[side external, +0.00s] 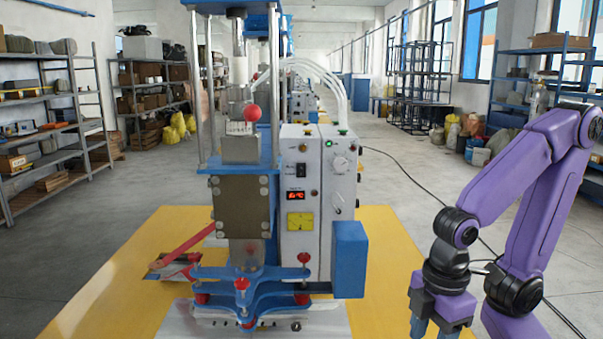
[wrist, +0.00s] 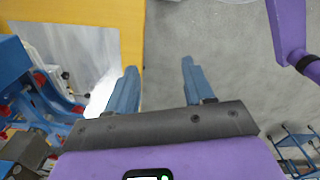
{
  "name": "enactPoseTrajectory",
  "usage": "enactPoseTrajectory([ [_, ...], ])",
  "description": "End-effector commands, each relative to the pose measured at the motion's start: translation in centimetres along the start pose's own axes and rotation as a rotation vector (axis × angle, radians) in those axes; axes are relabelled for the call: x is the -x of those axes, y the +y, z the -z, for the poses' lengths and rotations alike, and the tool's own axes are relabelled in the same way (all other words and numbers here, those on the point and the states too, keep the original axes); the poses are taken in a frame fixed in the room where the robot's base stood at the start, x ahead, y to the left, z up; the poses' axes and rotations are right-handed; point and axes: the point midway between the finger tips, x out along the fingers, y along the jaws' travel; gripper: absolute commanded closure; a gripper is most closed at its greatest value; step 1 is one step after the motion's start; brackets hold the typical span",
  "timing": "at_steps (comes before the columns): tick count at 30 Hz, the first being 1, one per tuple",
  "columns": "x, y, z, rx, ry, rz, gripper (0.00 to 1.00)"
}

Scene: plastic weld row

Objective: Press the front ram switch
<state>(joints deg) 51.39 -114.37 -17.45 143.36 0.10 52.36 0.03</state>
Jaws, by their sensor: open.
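The blue and white welding press stands on a yellow base. I cannot tell which of these is the front ram switch. My gripper (side external: 433,326) is to the right of the press, low and pointing down, apart from the box. In the wrist view my gripper (wrist: 158,78) has its two blue fingers spread, with nothing between them. The control box face is not clearly visible there.
A blue box (side external: 349,258) juts from the right side of the control box, between it and my gripper. Blue clamp arms with red knobs (side external: 242,284) sit low at the front. Grey floor (side external: 400,200) lies open to the right.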

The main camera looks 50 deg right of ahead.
Motion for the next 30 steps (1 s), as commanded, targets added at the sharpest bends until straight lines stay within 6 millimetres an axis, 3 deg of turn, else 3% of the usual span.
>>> enactPoseTrajectory([
  [1, 0.0, 0.0, 0.0, -0.001, 0.001, 0.000, 0.66],
  [4, 0.2, 0.3, 0.5, -0.008, 0.009, 0.000, 0.98],
  [5, 0.4, 0.5, 0.8, -0.011, 0.014, 0.000, 1.00],
  [11, 2.0, 3.2, 4.2, -0.056, 0.072, -0.007, 1.00],
  [17, 4.3, 7.8, 8.0, -0.109, 0.149, -0.035, 1.00],
  [24, 7.2, 14.3, 11.1, -0.171, 0.231, -0.093, 1.00],
  [30, 9.8, 20.4, 12.3, -0.221, 0.288, -0.161, 1.00],
])
